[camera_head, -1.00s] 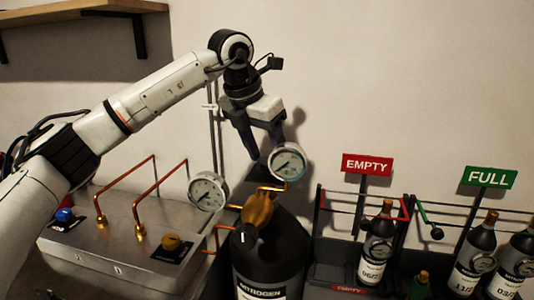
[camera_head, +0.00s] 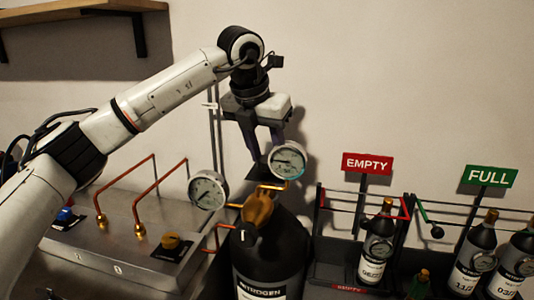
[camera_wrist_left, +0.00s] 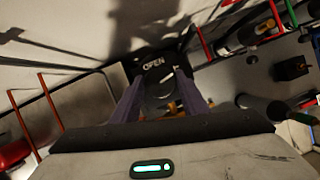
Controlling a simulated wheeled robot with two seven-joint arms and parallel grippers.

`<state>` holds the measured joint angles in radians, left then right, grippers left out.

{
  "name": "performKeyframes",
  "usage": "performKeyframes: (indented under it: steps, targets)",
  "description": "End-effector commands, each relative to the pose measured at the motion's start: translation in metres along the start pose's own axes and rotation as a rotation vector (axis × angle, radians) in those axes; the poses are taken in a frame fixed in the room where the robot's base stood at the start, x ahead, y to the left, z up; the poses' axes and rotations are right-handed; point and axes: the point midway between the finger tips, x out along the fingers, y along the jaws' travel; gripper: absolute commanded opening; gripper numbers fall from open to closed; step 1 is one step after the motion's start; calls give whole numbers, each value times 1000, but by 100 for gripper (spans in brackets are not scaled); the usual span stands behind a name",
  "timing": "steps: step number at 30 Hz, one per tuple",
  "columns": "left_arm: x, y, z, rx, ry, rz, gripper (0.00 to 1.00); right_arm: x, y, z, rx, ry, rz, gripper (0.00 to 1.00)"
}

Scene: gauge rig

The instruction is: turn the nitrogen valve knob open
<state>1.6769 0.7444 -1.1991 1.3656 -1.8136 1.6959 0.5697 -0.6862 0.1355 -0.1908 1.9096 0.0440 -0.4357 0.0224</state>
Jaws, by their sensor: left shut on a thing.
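The nitrogen valve knob shows in the left wrist view as a round black knob (camera_wrist_left: 159,90) with a white line, below the word OPEN on a dark plate (camera_wrist_left: 152,64). The line tilts toward the upper right. My left gripper (camera_wrist_left: 160,84) has one finger on each side of the knob and is shut on it. In the head view my left gripper (camera_head: 263,160) points down behind the gauges; the knob is mostly hidden there. The black nitrogen cylinder (camera_head: 270,248) with its brass regulator (camera_head: 258,209) stands below. My right gripper is not in view.
Two round gauges, left (camera_head: 208,190) and right (camera_head: 288,160), sit close to the gripper. A metal box (camera_head: 110,250) with copper pipes is at left. EMPTY (camera_head: 367,163) and FULL (camera_head: 488,176) signs and racked bottles (camera_head: 376,240) stand at right.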

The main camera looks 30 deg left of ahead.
Motion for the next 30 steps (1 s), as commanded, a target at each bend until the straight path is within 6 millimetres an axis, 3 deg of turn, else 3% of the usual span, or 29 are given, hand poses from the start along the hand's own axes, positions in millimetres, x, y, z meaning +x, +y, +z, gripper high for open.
performKeyframes:
  steps: [30]
  targets:
    - [-1,-5,4,-887,-3,368,18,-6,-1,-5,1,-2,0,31]
